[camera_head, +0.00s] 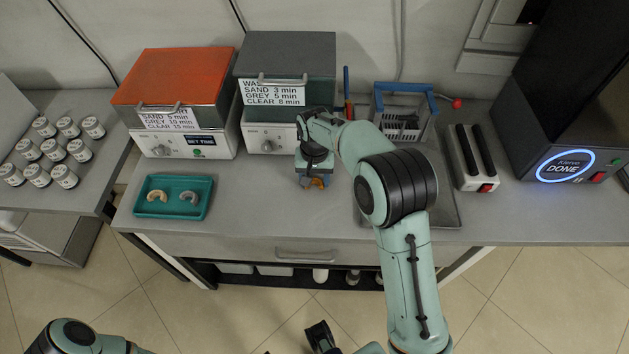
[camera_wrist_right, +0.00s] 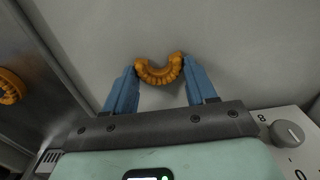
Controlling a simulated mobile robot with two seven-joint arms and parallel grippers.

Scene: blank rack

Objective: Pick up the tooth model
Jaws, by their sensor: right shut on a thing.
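An orange, horseshoe-shaped tooth model (camera_head: 317,183) is at my right gripper, low over the worktop in front of the grey-lidded box. The right wrist view shows the tooth model (camera_wrist_right: 158,71) between the two blue fingers of my right gripper (camera_wrist_right: 161,82), which is shut on it. A second orange model (camera_wrist_right: 10,87) is partly cut off at the left edge of the right wrist view. Two more models, one tan (camera_head: 157,195) and one grey (camera_head: 190,196), lie in a teal tray (camera_head: 205,212) at the left. My left gripper's fingers are not visible.
An orange-lidded box (camera_head: 175,85) and a grey-lidded box (camera_head: 287,55) stand behind. A metal tray (camera_head: 446,205) lies right of my right arm, near a wire basket (camera_head: 404,103) and a white device (camera_head: 473,170). Several jars stand far left. The worktop between teal tray and gripper is clear.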

